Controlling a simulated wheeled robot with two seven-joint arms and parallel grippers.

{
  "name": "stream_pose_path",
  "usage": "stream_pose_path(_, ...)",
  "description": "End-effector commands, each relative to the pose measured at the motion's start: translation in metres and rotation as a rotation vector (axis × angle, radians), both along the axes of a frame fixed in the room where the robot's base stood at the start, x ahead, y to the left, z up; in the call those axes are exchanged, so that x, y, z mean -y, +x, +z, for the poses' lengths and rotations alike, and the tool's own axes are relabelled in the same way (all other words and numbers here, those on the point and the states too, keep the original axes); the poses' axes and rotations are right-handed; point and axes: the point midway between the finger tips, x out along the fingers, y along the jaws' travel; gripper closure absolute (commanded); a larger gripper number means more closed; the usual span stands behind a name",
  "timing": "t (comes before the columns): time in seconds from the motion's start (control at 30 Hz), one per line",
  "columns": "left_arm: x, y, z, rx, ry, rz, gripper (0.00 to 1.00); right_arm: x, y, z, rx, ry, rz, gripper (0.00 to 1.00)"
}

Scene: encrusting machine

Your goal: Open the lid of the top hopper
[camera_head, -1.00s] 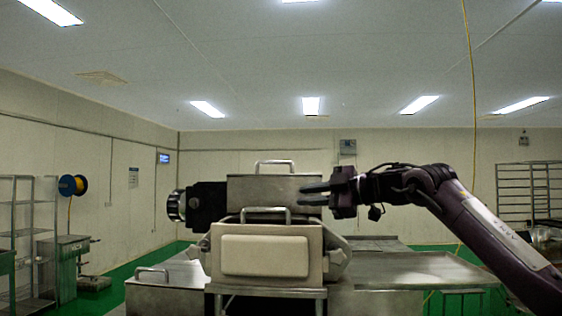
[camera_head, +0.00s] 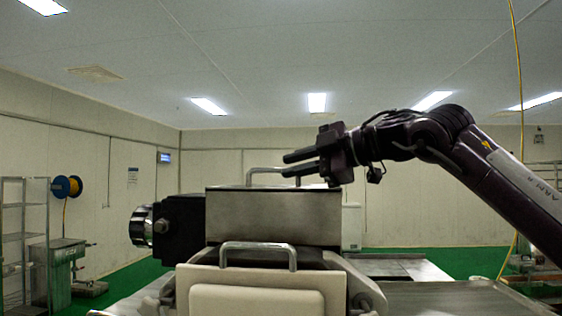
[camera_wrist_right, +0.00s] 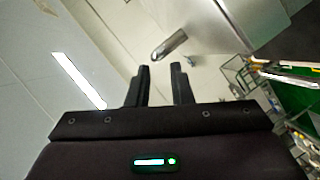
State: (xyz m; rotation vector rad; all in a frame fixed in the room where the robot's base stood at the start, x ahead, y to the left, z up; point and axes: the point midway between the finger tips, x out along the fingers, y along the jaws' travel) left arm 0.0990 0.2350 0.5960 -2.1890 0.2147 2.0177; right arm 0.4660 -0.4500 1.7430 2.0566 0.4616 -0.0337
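The top hopper (camera_head: 272,220) is a metal box on the machine. Its lid (camera_head: 230,189) shows as a thin edge along the top and looks closed. A bar handle (camera_head: 250,177) stands on the lid; its right part is overlapped by my right gripper (camera_head: 285,166). That gripper comes in from the right at handle height, fingers apart. In the right wrist view, the open fingers (camera_wrist_right: 159,67) point toward the rounded handle end (camera_wrist_right: 169,46), which lies just beyond the tips. Nothing shows between the fingers. My left gripper is not in view.
A lower front panel with its own handle (camera_head: 258,246) sits below the hopper. A black motor with a silver knob (camera_head: 142,226) sticks out at the left. Metal tables (camera_head: 405,268) stand at the right.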

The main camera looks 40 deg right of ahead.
Motion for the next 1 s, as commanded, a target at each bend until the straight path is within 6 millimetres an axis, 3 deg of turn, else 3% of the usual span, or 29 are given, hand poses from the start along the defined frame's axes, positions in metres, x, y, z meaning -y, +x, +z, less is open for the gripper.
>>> stream_pose_path(0.23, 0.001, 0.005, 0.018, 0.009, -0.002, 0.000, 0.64, -0.009, 0.028, -0.005, -0.002, 0.001, 0.002, 0.80)
stream_pose_path(0.57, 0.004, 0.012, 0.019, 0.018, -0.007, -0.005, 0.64, -0.011, 0.033, -0.008, 0.001, 0.001, 0.000, 0.80)
stream_pose_path(0.73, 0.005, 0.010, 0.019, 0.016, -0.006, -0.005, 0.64, -0.011, 0.033, -0.008, 0.000, 0.001, 0.001, 1.00)
stream_pose_path(1.0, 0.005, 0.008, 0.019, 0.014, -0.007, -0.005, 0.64, -0.010, 0.033, -0.009, -0.001, 0.002, 0.000, 1.00)
